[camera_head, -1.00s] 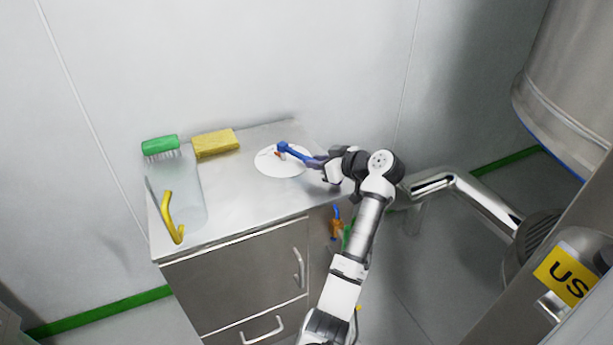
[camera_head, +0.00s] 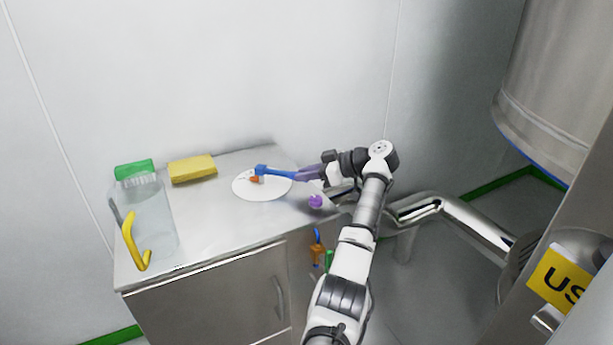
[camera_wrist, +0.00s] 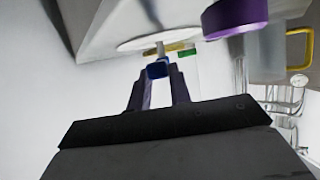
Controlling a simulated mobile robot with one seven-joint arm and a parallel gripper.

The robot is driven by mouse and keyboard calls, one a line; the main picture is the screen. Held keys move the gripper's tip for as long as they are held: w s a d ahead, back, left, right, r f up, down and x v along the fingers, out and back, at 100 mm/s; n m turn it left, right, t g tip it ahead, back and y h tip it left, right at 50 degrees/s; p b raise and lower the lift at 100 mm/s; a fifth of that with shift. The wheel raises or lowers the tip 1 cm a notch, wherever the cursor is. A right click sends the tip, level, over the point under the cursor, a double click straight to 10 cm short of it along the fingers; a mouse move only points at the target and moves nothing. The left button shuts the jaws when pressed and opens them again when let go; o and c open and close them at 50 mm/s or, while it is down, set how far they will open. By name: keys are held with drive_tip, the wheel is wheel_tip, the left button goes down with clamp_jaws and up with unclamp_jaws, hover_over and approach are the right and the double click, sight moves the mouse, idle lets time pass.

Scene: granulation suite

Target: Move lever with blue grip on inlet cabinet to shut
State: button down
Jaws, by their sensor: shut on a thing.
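The lever with the blue grip (camera_head: 272,172) is mounted over a white round plate (camera_head: 250,192) on top of the steel cabinet (camera_head: 220,223). A small orange-red part shows under its left end. The lever points right, toward my arm. My gripper (camera_head: 300,175) comes in from the right and is shut on the lever's blue grip. In the wrist view the end of the blue grip (camera_wrist: 158,68) sits between my two dark fingertips (camera_wrist: 157,80). The fingers partly hide the lever there. Any markings on the plate are too small to read.
A purple knob (camera_head: 315,201) stands close to my gripper at the cabinet's right. Steel piping (camera_head: 440,208) runs at right.

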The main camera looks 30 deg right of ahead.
idle(0.3)
drive_tip(key=c, duration=1.3)
unclamp_jaws()
drive_tip(key=shift+w+f, duration=0.1)
drive_tip(key=b+v, duration=0.1)
drive_tip(key=v, duration=1.3)
drive_tip(key=shift+b, duration=0.3)
